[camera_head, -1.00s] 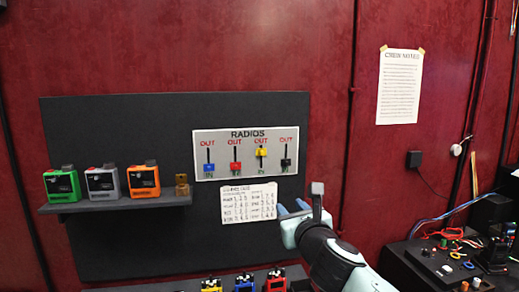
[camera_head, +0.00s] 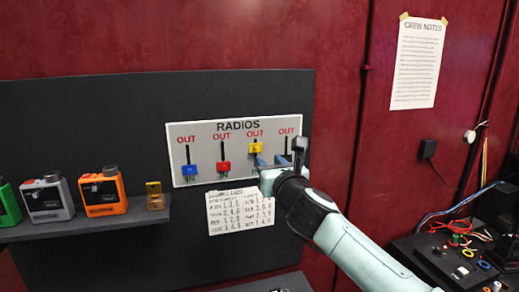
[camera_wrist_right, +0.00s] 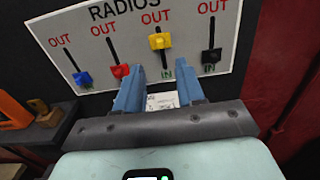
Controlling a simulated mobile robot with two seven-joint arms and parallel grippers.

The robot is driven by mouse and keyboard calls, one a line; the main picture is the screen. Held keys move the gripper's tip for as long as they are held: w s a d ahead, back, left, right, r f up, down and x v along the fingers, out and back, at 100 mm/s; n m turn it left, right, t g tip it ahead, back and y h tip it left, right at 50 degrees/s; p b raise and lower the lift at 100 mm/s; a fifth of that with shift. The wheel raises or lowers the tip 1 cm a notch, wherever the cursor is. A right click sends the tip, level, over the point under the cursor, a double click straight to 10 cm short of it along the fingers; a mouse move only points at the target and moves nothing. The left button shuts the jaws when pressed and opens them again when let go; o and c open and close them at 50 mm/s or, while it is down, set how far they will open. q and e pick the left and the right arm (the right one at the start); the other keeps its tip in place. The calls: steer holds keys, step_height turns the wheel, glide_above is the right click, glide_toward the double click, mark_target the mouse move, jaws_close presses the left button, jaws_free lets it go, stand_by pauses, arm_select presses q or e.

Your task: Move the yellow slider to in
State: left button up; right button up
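The yellow slider (camera_head: 256,147) sits high in its slot on the white RADIOS panel (camera_head: 207,130), just under its OUT label. In the right wrist view, the yellow slider (camera_wrist_right: 160,41) is clear, with its slot running down to a green IN label. My right gripper (camera_head: 270,161) is in front of the panel, below and slightly right of the yellow slider. The right wrist view shows its two blue fingers (camera_wrist_right: 159,87) apart, with nothing held between them. They are below the yellow slider, and I see no contact. My left gripper is not in view.
The blue slider (camera_wrist_right: 83,79), red slider (camera_wrist_right: 120,71) and black slider (camera_wrist_right: 211,56) sit low in neighbouring slots. A paper label (camera_head: 240,208) hangs below the panel. A shelf (camera_head: 100,225) with coloured devices is at left. A cluttered bench is at right.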

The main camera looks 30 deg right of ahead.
mark_target(258, 149)
steer(key=p+x, duration=0.2)
steer(key=x, duration=0.6)
steer(key=shift+r, duration=0.1)
steer(key=shift+w+d, duration=0.2)
steer(key=shift+w, duration=0.35)
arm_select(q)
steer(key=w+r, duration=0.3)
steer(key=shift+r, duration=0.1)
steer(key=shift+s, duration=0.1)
arm_select(e)
steer(key=shift+s, duration=0.1)
jaws_close()
